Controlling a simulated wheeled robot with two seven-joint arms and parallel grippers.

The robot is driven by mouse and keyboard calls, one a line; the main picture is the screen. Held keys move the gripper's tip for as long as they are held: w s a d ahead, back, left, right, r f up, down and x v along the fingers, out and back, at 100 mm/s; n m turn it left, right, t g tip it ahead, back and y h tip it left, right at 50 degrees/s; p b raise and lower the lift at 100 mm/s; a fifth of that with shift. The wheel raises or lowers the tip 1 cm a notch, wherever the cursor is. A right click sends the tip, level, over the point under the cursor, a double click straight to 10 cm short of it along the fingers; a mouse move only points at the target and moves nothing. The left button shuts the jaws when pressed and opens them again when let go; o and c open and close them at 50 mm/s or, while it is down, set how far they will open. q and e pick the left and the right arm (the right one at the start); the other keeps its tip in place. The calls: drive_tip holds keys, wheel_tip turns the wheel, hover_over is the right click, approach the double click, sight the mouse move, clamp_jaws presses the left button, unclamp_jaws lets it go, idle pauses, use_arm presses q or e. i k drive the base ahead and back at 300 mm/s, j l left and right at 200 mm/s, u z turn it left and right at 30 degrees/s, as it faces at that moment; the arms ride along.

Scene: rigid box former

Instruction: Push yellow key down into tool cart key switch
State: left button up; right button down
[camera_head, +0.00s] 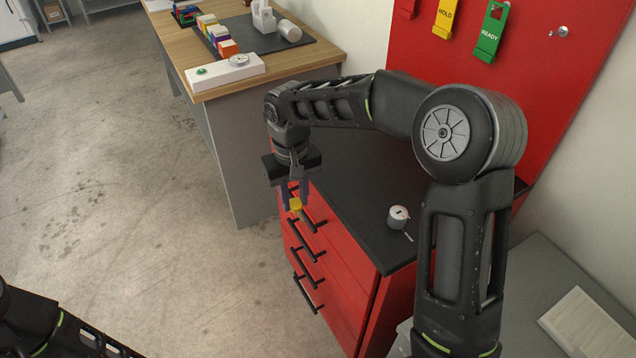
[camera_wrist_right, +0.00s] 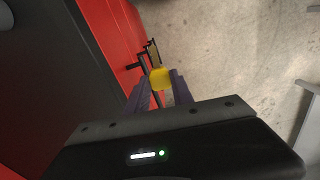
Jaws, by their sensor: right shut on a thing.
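My right gripper (camera_head: 292,203) is shut on the yellow key (camera_head: 295,204), which it holds in the air beside the drawer fronts of the red tool cart (camera_head: 347,290). In the right wrist view the yellow key (camera_wrist_right: 160,78) shows between the two fingertips (camera_wrist_right: 158,88), its shaft pointing away from the gripper. The key switch (camera_head: 398,217) is a round pale cylinder on the cart's black top, near its front right corner. The key is apart from it, to its left. My left arm shows only in part at the lower left; its gripper is out of view.
A wooden-topped table (camera_head: 322,57) with a white box (camera_head: 225,72), colored blocks and a dark mat stands behind the cart. A red panel (camera_head: 545,95) with hanging tags rises at the right. A grey surface (camera_head: 535,270) lies at the lower right. The floor at left is clear.

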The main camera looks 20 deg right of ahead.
sight(399, 215)
drive_tip(key=k, duration=1.25)
drive_tip(key=z, duration=1.1)
drive_tip(key=i+j, duration=0.15)
drive_tip(key=j, duration=0.15)
drive_tip(key=i+j, duration=0.15)
drive_tip(key=j, duration=0.15)
drive_tip(key=i+j, duration=0.15)
drive_tip(key=j, duration=0.15)
drive_tip(key=z, duration=0.05)
